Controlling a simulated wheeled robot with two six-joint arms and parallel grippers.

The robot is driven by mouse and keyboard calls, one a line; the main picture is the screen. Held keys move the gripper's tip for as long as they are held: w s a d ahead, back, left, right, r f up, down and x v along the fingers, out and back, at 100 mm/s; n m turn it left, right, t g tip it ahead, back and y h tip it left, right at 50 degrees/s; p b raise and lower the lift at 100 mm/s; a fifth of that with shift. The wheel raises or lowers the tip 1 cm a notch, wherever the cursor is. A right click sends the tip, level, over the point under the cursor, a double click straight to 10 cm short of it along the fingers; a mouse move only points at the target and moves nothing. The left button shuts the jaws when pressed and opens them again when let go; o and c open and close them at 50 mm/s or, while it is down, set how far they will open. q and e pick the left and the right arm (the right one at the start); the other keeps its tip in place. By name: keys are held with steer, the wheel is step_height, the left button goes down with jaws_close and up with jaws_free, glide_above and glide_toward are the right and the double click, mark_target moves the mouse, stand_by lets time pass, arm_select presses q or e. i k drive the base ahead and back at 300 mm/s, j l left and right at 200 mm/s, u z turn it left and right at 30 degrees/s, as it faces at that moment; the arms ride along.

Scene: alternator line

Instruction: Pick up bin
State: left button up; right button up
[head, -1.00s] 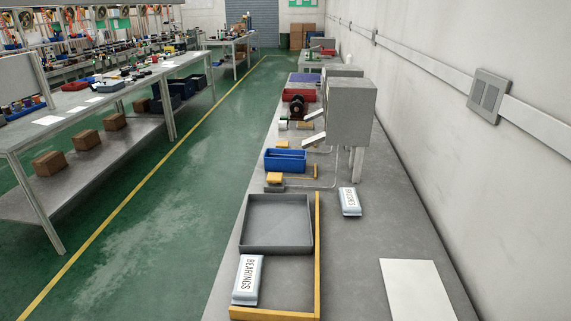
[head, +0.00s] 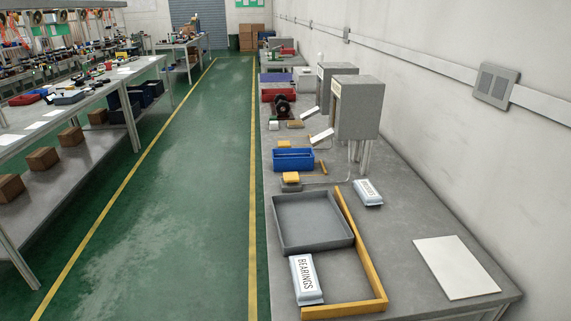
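A blue open bin (head: 293,160) stands on the grey workbench (head: 405,215) in the head view, left of the grey boxes. A larger, shallow grey tray-like bin (head: 313,222) lies nearer, inside a yellow corner rail (head: 362,262). It looks empty. A white packet marked BEARINGS (head: 306,279) lies just in front of the grey bin, inside the rail. Another white labelled packet (head: 367,193) lies beyond the rail to the right. Neither of my grippers shows in this view.
Two grey box units (head: 360,107) stand on the bench near the wall. A red bin (head: 280,95) and a dark round part (head: 282,107) sit farther back. A white sheet (head: 456,267) lies front right. The green aisle (head: 205,200) left of the bench is clear.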

mark_target(284, 159)
steer(key=i+j+z, duration=0.15)
steer(key=j+z, duration=0.25)
steer(key=j, duration=0.4)
steer(key=j+z, duration=0.4)
steer(key=j, duration=0.35)
steer(key=j+z, duration=0.45)
steer(key=j, duration=0.4)
